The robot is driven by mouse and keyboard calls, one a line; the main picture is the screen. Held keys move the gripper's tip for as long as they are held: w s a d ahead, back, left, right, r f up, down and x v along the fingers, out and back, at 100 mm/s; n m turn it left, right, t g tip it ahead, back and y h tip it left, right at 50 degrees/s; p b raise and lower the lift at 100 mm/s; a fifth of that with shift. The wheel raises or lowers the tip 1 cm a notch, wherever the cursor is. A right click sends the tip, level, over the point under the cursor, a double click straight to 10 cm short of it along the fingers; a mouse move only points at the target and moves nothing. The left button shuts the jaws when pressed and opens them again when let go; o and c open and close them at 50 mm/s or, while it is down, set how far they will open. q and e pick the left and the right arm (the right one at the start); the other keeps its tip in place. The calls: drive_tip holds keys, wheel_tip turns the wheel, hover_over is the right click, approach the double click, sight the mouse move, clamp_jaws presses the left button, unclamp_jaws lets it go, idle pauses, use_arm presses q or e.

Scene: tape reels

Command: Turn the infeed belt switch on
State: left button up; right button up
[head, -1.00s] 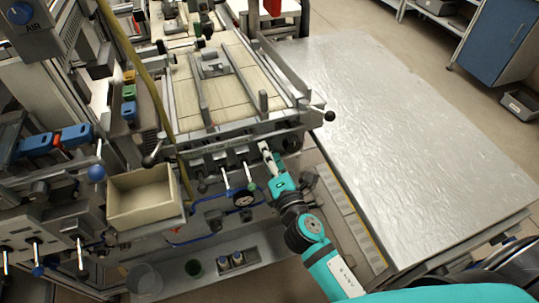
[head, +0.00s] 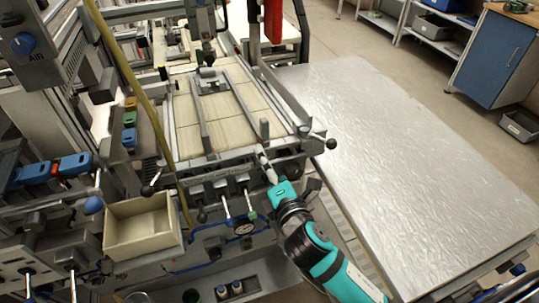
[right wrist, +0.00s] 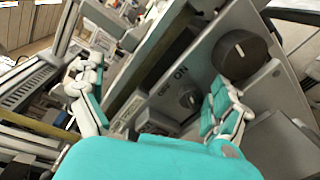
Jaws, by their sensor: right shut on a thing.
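My right gripper (head: 265,164) reaches the front of the machine, below the frame around the pale belt deck (head: 222,128). In the right wrist view its two white and teal fingers (right wrist: 157,100) stand on either side of a small dark knob (right wrist: 188,97) on a grey panel marked ON. The gripper is shut on this switch knob, though the contact itself is hard to see. A larger black knob (right wrist: 242,55) sits on the panel beyond the right finger. In the head view the switch is too small to make out. My left gripper is not in view.
A beige bin (head: 142,225) and a gauge (head: 244,228) are left of my right arm. Levers with white rods (head: 249,197) stand close by the gripper. A large silver table (head: 410,150) lies to the right, its top clear.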

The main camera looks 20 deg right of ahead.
drive_tip(key=shift+w+d+r, duration=0.1)
drive_tip(key=shift+r, duration=0.5)
drive_tip(key=shift+c, duration=0.2)
drive_tip(key=shift+s, duration=0.6)
drive_tip(key=shift+c, duration=1)
drive_tip(key=shift+s+d, duration=0.15)
drive_tip(key=shift+s, duration=0.5)
drive_tip(key=shift+c, duration=1.2)
drive_tip(key=s+b, duration=0.1)
drive_tip(key=s, duration=1.7)
drive_tip(key=shift+s+f, duration=0.25)
drive_tip(key=shift+f, duration=0.05)
drive_tip(key=shift+d, duration=0.1)
